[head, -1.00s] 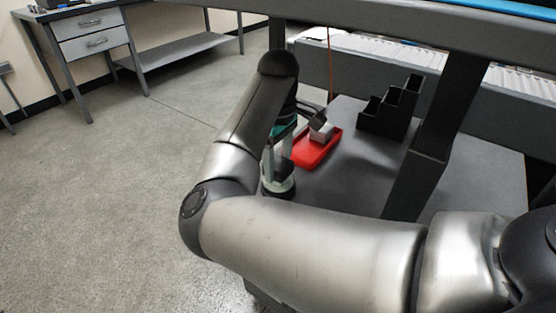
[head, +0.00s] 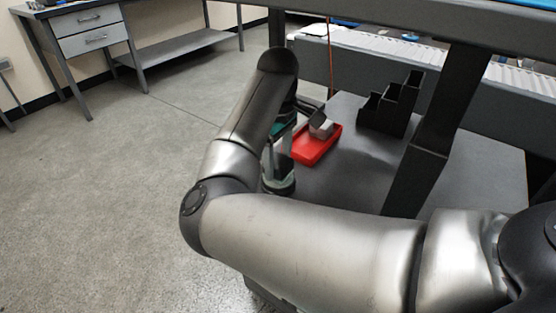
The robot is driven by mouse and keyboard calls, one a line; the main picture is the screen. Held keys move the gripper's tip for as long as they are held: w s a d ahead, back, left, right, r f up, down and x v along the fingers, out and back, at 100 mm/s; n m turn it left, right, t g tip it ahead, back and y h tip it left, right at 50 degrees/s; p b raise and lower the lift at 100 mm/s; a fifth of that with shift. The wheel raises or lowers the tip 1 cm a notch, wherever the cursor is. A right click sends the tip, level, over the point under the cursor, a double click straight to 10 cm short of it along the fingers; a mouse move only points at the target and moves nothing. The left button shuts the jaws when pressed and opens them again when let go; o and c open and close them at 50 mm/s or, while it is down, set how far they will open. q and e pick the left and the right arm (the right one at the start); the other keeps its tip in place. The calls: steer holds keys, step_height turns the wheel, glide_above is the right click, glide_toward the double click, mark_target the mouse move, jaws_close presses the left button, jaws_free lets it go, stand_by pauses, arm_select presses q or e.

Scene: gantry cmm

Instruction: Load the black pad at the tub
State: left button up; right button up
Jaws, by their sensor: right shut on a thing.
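A shallow red tray (head: 322,151), perhaps the tub, sits on the dark grey table (head: 345,185). A small light grey block (head: 322,128) shows at the tray's back end. My right arm reaches in from the right and bends over; its gripper (head: 317,118) is partly hidden by my own forearm. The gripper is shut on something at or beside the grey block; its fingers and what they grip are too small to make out. I cannot pick out the black pad for sure. My left gripper is out of view.
A black stepped holder (head: 392,104) stands on the table right of the tray. A dark post (head: 435,130) rises at the table, with a beam above. A roller conveyor (head: 385,47) runs behind. A drawer bench (head: 90,35) stands far left; the floor between is clear.

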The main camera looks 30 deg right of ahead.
mark_target(278, 160)
steer(key=shift+f+b, duration=0.55)
steer(key=shift+f, duration=0.05)
stand_by(1.5)
steer(key=shift+r+p, duration=2.15)
steer(key=shift+r, duration=1.5)
steer(key=shift+f, duration=0.1)
steer(key=shift+f+b, duration=2.2)
steer(key=shift+f, duration=1.35)
steer(key=shift+r, duration=0.1)
